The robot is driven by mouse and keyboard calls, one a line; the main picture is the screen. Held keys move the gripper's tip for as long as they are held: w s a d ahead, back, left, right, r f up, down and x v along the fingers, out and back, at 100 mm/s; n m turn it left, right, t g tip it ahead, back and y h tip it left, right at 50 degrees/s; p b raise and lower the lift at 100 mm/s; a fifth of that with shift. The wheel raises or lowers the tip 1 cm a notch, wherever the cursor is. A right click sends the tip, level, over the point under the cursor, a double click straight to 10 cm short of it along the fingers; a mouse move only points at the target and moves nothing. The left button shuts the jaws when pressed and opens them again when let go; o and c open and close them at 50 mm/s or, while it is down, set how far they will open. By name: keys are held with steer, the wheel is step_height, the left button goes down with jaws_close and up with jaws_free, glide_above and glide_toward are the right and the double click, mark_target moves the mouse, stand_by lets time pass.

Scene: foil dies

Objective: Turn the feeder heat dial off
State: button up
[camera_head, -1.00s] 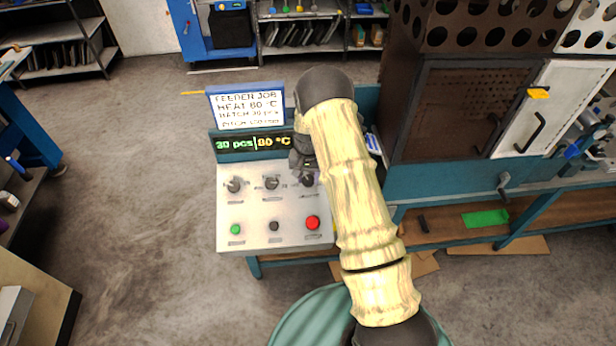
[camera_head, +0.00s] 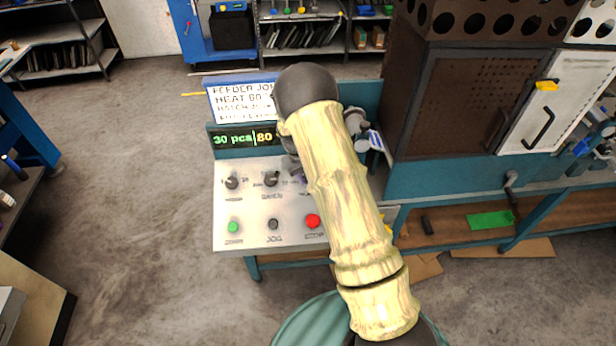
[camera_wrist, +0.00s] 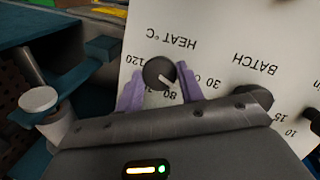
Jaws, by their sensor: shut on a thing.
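The heat dial (camera_wrist: 156,68) is a dark round knob with a white pointer line, under the label "HEAT °C" in the wrist view. The pointer aims to the lower right of the picture, between the 80 and 30 marks; part of the scale is hidden. My gripper (camera_wrist: 159,76) has its two purple fingers on either side of the dial, shut on it. In the head view my arm mostly hides the dial and gripper. The feeder panel (camera_head: 255,205) has a display (camera_head: 240,139) reading "30 pcs" and "80", its right end covered.
The batch dial (camera_wrist: 252,98) is close beside my gripper in the wrist view. Two other dials are left of my arm, one at the panel's far left (camera_head: 232,182). Green (camera_head: 233,227), dark (camera_head: 273,224) and red (camera_head: 312,221) buttons sit along the front.

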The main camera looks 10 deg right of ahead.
steer(key=shift+s+a+n+t+h+b, duration=0.1)
steer(key=shift+n+t+h+b, duration=0.25)
steer(key=shift+n, duration=0.65)
steer(key=shift+n+t+h+b, duration=0.15)
steer(key=shift+n+b, duration=0.3)
steer(key=shift+n, duration=0.55)
steer(key=o, duration=1)
steer(key=shift+r, duration=0.1)
steer(key=b+v, duration=0.3)
steer(key=v, duration=1.4)
steer(key=shift+r, duration=0.15)
